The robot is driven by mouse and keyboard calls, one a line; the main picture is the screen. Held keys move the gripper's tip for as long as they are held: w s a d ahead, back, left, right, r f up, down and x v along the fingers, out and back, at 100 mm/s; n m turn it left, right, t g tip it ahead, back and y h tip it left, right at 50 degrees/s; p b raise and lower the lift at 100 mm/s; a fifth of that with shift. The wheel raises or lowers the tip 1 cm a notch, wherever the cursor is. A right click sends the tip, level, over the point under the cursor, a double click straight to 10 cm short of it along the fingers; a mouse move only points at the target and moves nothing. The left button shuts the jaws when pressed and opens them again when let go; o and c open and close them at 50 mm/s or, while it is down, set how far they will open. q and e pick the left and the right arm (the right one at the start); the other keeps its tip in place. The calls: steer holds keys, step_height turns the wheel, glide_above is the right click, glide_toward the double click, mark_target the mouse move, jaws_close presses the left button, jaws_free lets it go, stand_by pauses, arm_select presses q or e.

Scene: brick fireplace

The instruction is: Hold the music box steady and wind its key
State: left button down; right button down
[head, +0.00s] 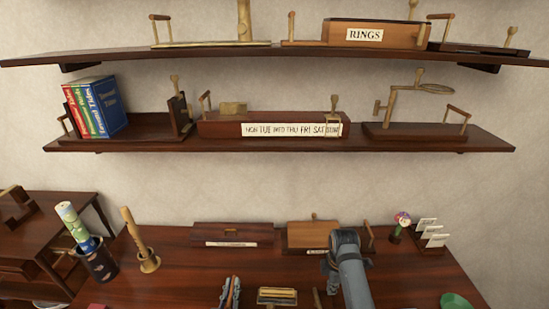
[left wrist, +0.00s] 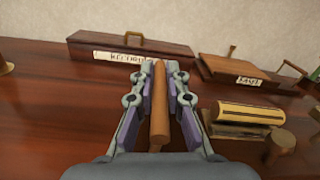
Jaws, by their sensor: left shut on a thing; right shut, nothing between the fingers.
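The music box (head: 277,296), a gold cylinder on a wooden base, stands at the front of the desk. It also shows in the left wrist view (left wrist: 248,113), with a round brown knob (left wrist: 283,142), perhaps its key, at the front right. My left gripper (head: 230,290) is left of the cylinder. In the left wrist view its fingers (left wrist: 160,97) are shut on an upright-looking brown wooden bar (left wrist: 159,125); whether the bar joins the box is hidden. My right gripper (head: 331,280) is shut and empty, right of the box, partly hidden by its arm.
Behind stand a long dark box (head: 232,234) and a wooden box (head: 312,233). A dark cup (head: 98,263) and a wooden holder (head: 149,262) are at left, a card rack (head: 428,242) and a green thing (head: 455,300) at right. A loaded shelf (head: 290,140) hangs above.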

steer(key=shift+s+a, duration=0.25)
steer(key=shift+a, duration=0.3)
stand_by(0.9)
steer(key=shift+s, duration=0.15)
steer(key=shift+s+d, duration=0.15)
steer(key=shift+s, duration=1.05)
steer(key=shift+s, duration=0.2)
stand_by(0.4)
steer(key=shift+s+d, duration=0.15)
steer(key=shift+d, duration=0.05)
step_height(320, 180, up, 6)
stand_by(0.5)
